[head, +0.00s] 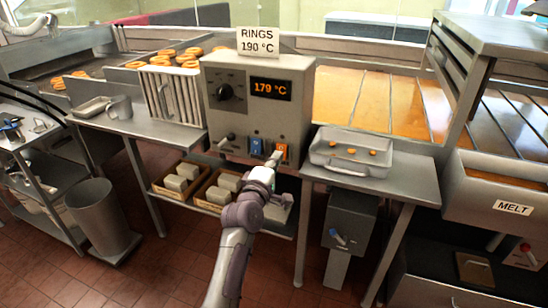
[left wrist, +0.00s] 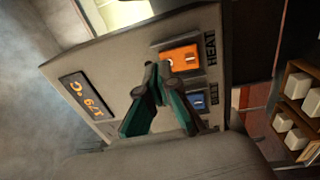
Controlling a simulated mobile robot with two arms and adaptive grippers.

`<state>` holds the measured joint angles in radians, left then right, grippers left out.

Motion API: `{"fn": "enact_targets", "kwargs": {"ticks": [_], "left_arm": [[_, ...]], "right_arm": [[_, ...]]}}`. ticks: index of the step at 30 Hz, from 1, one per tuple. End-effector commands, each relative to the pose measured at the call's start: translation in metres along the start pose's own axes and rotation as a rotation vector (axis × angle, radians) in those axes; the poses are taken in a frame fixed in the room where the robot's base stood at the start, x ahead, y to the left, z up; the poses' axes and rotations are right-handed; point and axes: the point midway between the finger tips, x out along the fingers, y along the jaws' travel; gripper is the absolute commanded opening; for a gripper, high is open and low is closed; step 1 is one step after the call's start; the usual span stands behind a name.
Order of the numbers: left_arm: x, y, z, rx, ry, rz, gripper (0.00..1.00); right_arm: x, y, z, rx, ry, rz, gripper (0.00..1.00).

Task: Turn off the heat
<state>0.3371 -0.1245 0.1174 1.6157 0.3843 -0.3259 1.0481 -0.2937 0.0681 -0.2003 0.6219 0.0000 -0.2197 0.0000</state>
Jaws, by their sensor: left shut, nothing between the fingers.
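The grey control box (head: 258,100) stands at the middle, with a display (head: 271,88) reading 179 °C in orange digits. An orange rocker switch (head: 281,151) is low on its front; the left wrist view shows it (left wrist: 180,57) labelled HEAT. A blue switch (head: 256,146) sits beside it, also in the left wrist view (left wrist: 198,102). My left gripper (head: 274,160) is shut and empty, its fingertips (left wrist: 158,74) close in front of the orange switch's edge. I cannot tell whether they touch it. My right gripper is not in view.
A dial (head: 227,91) and a lever (head: 226,139) are on the box's left side. A sign (head: 258,42) above reads RINGS 190 °C. A grey tray (head: 350,152) stands on the right table. Crates (head: 190,187) sit on the shelf below. A bin labelled MELT (head: 503,190) is far right.

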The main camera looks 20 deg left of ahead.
Motion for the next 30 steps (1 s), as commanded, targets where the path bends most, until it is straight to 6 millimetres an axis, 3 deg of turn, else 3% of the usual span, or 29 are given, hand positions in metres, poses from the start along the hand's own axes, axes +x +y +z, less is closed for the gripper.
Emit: {"fn": "enact_targets", "kwargs": {"ticks": [7,15,18,30], "left_arm": [[-0.036,0.011,0.000,0.002,0.000,-0.003,0.00],[-0.080,0.020,0.000,0.000,-0.001,-0.003,0.00],[-0.091,0.021,0.000,0.002,-0.001,-0.001,0.00],[-0.098,0.021,0.001,0.000,-0.001,0.000,0.00]], "right_arm": [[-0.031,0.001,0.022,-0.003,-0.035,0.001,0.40],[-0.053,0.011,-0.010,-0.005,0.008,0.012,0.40],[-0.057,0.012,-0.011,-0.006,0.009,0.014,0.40],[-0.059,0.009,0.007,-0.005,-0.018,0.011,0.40]]}}
